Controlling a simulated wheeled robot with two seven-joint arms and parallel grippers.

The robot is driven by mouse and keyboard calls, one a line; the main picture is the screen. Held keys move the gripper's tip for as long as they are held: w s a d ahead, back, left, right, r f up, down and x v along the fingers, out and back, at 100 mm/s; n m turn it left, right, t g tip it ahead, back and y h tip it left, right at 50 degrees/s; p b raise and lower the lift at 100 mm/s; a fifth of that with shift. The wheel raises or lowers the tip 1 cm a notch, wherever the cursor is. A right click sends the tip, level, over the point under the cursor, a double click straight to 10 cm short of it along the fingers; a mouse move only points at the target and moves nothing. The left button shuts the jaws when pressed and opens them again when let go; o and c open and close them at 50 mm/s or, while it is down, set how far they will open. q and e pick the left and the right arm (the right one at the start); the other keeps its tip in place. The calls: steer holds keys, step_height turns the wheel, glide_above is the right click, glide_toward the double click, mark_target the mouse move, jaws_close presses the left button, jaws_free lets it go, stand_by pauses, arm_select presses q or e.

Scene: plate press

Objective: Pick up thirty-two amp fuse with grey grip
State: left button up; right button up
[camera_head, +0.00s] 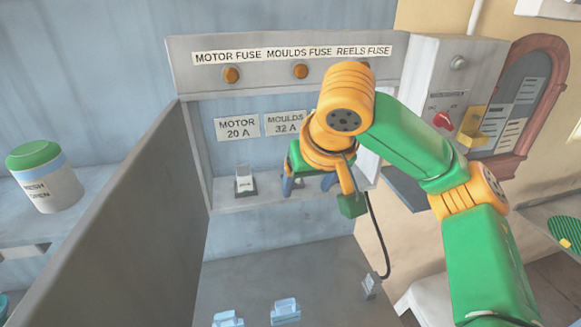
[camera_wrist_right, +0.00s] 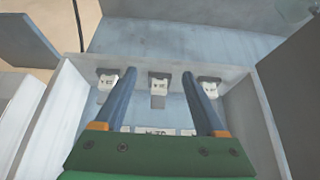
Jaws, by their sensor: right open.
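My right gripper (camera_head: 307,183) reaches into the open fuse box, its blue fingers apart and nothing held. In the wrist view the open gripper (camera_wrist_right: 159,74) has the middle fuse (camera_wrist_right: 159,82) between and beyond its fingertips. A pale fuse stands on either side, one at left (camera_wrist_right: 107,81) and one at right (camera_wrist_right: 209,87), each on a dark base. Their markings are too small to read. In the head view the fuse under the "MOTOR 20 A" label (camera_head: 245,183) shows clearly; my arm hides the others. The "MOULDS 32 A" label (camera_head: 285,123) is above my gripper. My left gripper is out of view.
A grey door panel (camera_head: 150,240) stands at the box's left. A switch box with a red knob (camera_head: 443,121) is at right. Two pale blue pieces (camera_head: 228,319) (camera_head: 285,310) lie on the lower surface. A green-lidded jar (camera_head: 48,180) stands far left. A black cable hangs by my arm.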

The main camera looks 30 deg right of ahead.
steer(key=w+p, duration=0.1)
steer(key=w, duration=0.1)
steer(key=w+d+p, duration=0.1)
steer(key=w+p, duration=0.1)
steer(key=w, duration=0.1)
steer(key=w+p, duration=0.2)
steer(key=w, duration=0.1)
steer(key=shift+d+r, duration=0.35)
steer(key=shift+d, duration=0.05)
steer(key=shift+w+d+f+p, duration=0.3)
steer(key=shift+w+f+p, duration=0.2)
steer(key=shift+w+p, duration=0.3)
steer(key=shift+f, duration=0.3)
steer(key=shift+w+f, duration=0.15)
steer(key=shift+w, duration=0.1)
steer(key=c, duration=0.5)
steer(key=shift+s, duration=0.15)
jaws_close()
